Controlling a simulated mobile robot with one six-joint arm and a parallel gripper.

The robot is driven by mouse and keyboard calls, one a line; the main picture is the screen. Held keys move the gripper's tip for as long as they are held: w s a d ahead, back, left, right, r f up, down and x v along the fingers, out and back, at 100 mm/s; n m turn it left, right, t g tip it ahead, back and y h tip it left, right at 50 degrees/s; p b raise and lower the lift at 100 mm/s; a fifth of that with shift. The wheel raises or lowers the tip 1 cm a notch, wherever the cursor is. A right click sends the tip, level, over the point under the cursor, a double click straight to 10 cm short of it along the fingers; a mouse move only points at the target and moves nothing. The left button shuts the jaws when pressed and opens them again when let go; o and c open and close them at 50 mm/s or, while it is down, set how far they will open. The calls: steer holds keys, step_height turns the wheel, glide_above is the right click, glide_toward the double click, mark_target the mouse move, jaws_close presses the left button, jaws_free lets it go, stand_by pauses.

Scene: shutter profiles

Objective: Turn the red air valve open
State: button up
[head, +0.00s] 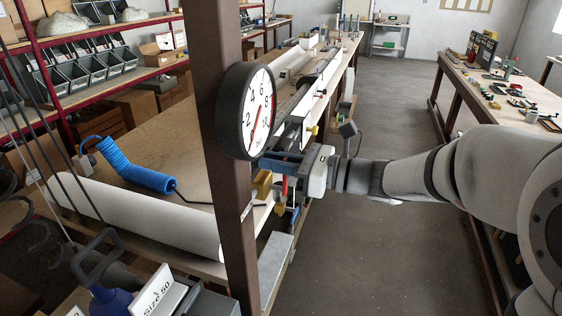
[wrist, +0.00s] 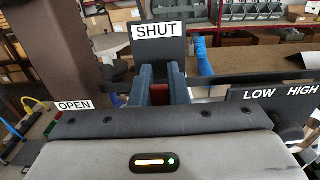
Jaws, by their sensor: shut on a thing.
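My gripper (head: 284,158) reaches in from the right in the head view, at the bench edge behind the brown post. In the wrist view its two blue-grey fingers (wrist: 160,76) are closed on the red valve handle (wrist: 159,94), which shows as a narrow strip between them. The SHUT sign (wrist: 157,31) stands straight beyond the fingertips. The OPEN sign (wrist: 74,105) is at the left. The valve body is hidden by my gripper. A small red upright part (head: 284,187) shows below my gripper in the head view; I cannot tell if it belongs to the valve.
A round pressure gauge (head: 248,111) is mounted on the brown post (head: 232,215), its red needle pointing downward. LOW and HIGH signs (wrist: 279,92) stand at the right in the wrist view. A blue hose (head: 135,168) and white roll (head: 140,215) lie left. The aisle floor (head: 380,255) is clear.

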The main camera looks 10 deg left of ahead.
mark_target(253, 172)
steer(key=shift+f, duration=0.1)
jaws_close()
